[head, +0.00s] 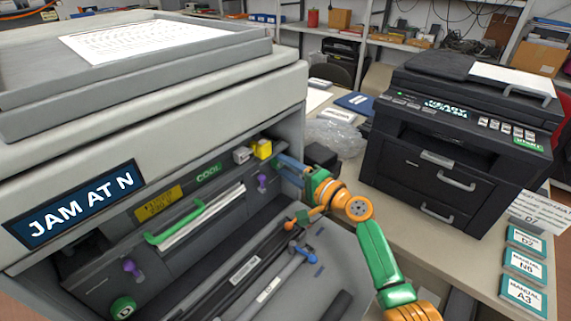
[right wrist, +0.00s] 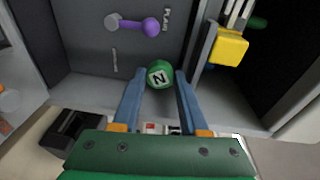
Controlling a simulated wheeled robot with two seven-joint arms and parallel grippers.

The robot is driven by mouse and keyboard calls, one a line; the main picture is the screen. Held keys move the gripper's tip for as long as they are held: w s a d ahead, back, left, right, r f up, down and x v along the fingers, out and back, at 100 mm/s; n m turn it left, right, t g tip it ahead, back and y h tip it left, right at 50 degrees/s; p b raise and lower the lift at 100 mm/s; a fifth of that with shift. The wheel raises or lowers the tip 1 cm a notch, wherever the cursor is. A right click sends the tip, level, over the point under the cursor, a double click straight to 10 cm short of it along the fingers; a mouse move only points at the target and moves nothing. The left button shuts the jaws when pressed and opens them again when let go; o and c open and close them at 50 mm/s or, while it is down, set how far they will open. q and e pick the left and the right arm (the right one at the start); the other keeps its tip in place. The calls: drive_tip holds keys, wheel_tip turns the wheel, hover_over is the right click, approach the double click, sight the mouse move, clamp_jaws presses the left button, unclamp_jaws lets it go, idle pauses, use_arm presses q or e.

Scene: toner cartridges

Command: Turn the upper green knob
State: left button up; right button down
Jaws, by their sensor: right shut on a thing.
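The upper green knob (right wrist: 159,75), marked N, sits on the dark inner panel of the open printer in the right wrist view. My right gripper (right wrist: 160,88) has its two blue fingers on either side of the knob, shut on it. In the head view the right gripper (head: 281,165) reaches into the right end of the printer's opening, and the knob is hidden behind it. A second green knob (head: 122,308) is low at the left of the opening. My left gripper is not in view.
The printer's display (head: 74,205) reads JAM AT N. Purple levers (head: 132,268), a green handle (head: 185,222) and a yellow block (head: 262,149) are inside the opening. A black printer (head: 460,140) stands on the table to the right, with manuals (head: 524,267) beside it.

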drive_tip(key=shift+m, duration=0.3)
idle(0.4)
drive_tip(key=c, duration=0.7)
unclamp_jaws()
drive_tip(key=v, duration=0.7)
drive_tip(key=shift+p, duration=0.3)
drive_tip(key=shift+d, duration=0.1)
